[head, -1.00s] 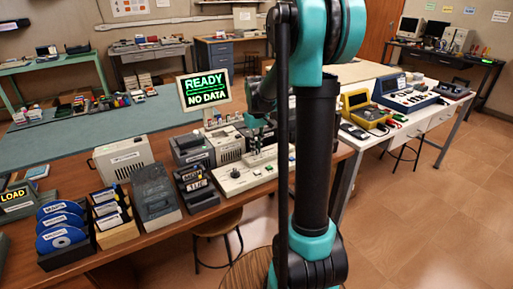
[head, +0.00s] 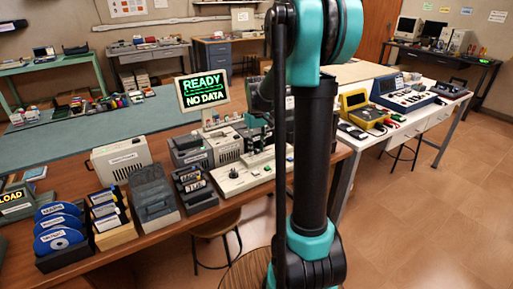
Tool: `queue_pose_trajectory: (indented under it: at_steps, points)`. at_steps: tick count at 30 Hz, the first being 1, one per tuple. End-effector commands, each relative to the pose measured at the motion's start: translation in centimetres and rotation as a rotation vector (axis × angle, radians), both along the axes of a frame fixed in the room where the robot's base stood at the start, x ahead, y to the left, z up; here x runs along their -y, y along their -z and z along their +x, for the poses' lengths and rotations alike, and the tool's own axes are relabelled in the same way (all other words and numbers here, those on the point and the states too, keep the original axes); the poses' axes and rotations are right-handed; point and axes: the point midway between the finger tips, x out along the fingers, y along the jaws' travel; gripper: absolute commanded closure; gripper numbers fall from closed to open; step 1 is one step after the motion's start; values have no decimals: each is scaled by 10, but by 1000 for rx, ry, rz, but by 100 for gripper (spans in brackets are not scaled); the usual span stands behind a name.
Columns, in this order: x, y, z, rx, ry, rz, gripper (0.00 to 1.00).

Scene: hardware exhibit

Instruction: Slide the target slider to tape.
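A low beige control console (head: 236,182) lies on the wooden bench, with a dark joystick knob and small buttons on its top. The target slider and its tape label are too small or hidden behind my arm to make out. My gripper (head: 258,142) hangs just above the back part of the console, left of my arm column. It is small and dark, partly merged with the devices behind it. I cannot tell whether its fingers are open, or whether they touch anything.
A screen (head: 204,91) reading "READY NO DATA" stands behind the console. A stool (head: 218,226) is below. Floor is clear at right.

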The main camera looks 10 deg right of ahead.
Motion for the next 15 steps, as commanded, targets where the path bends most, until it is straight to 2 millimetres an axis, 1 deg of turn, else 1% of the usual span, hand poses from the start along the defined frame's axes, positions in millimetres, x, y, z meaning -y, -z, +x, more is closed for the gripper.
queue_pose_trajectory:
  at_steps: [6,9,11,14,15]
  points:
    - [0,0,0,0,0,0,66]
    - [0,-3,0,0,0,0,66]
    - [0,-8,0,0,0,0,66]
    - [0,-22,0,0,0,0,66]
    - [0,-30,0,0,0,0,66]
